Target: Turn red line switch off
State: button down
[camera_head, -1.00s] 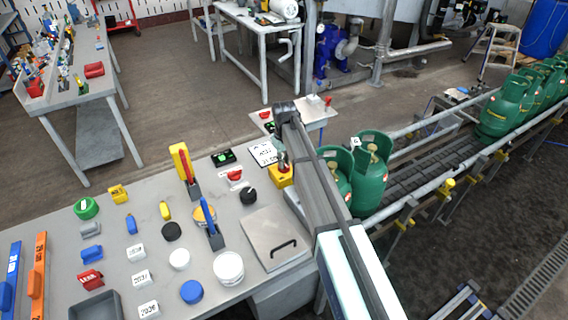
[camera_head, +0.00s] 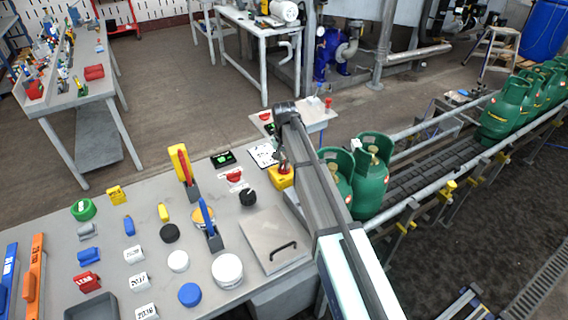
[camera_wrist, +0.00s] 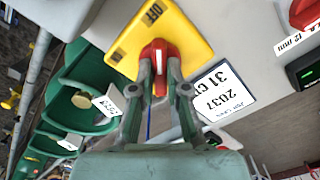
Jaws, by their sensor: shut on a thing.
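The red switch handle (camera_wrist: 160,50) sits on a yellow switch box (camera_wrist: 188,32) in the wrist view. The box has a black "OFF" mark at its top and a smaller mark, too small to read, at its left edge. My gripper (camera_wrist: 160,68) is shut on the red handle, one finger on each side. In the head view the yellow box (camera_head: 280,178) is at the right end of the bench, and my arm partly hides the handle and my gripper. I cannot tell which setting the handle is at.
A white label card (camera_wrist: 223,86) lies beside the box. Green gas cylinders (camera_head: 371,178) stand on the conveyor (camera_head: 430,165) right of my arm. The grey bench (camera_head: 120,240) holds several caps, tags and lever handles. A metal lid (camera_head: 272,238) lies in front of the box.

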aim_at(284, 164)
dwell(0.3)
jog(key=c, duration=1.2)
grip_release()
jog(key=shift+o, duration=0.2)
jog(key=shift+r, duration=0.1)
notch_tip(284, 164, up, 12)
